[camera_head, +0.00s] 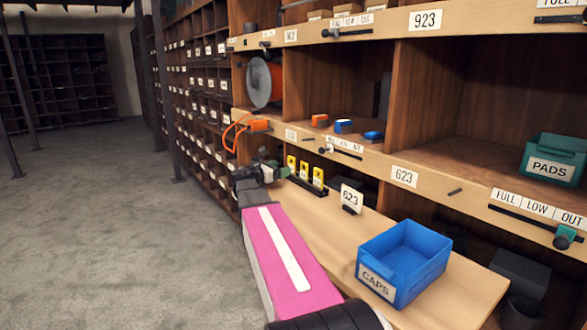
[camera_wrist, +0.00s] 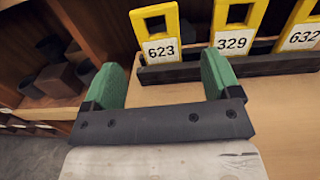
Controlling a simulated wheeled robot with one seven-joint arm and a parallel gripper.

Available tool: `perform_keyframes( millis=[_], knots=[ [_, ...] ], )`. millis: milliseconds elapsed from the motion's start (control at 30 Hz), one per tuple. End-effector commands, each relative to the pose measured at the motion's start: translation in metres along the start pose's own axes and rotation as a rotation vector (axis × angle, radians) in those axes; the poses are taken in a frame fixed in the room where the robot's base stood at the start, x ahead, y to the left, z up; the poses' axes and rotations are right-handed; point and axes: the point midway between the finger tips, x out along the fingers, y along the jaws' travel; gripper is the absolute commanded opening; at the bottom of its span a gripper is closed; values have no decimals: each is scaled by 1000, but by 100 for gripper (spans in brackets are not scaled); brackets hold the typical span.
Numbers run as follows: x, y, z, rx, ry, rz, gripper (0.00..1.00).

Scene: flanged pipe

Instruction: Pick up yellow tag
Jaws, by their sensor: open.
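Three yellow tags stand upright in a row in a black holder (camera_wrist: 180,73) on the wooden shelf. In the wrist view they read 623 (camera_wrist: 157,42), 329 (camera_wrist: 234,38) and 632 (camera_wrist: 301,30), from left to right. The tags also show small in the head view, the leftmost one (camera_head: 291,164) closest to my gripper (camera_head: 264,171). In the wrist view my gripper (camera_wrist: 160,78) is open, with green fingers and nothing between them. The 623 tag stands ahead of the gap between the fingers.
A blue CAPS bin (camera_head: 408,262) and a white 623 card (camera_head: 351,197) stand on the same shelf board (camera_head: 325,225). A green PADS bin (camera_head: 553,160) sits in an upper cubby. An orange cable (camera_head: 232,130) hangs near my gripper. Dark blocks (camera_wrist: 60,80) lie in a cubby at left.

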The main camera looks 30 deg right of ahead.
Motion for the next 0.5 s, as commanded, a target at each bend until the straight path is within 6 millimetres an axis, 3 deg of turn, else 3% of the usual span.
perform_keyframes(
  millis=[100,367,500],
  knots=[
    [20,1,0,0,0,-2,83],
    [37,0,0,0,0,-2,83],
    [55,2,0,0,0,-2,83]
  ],
)
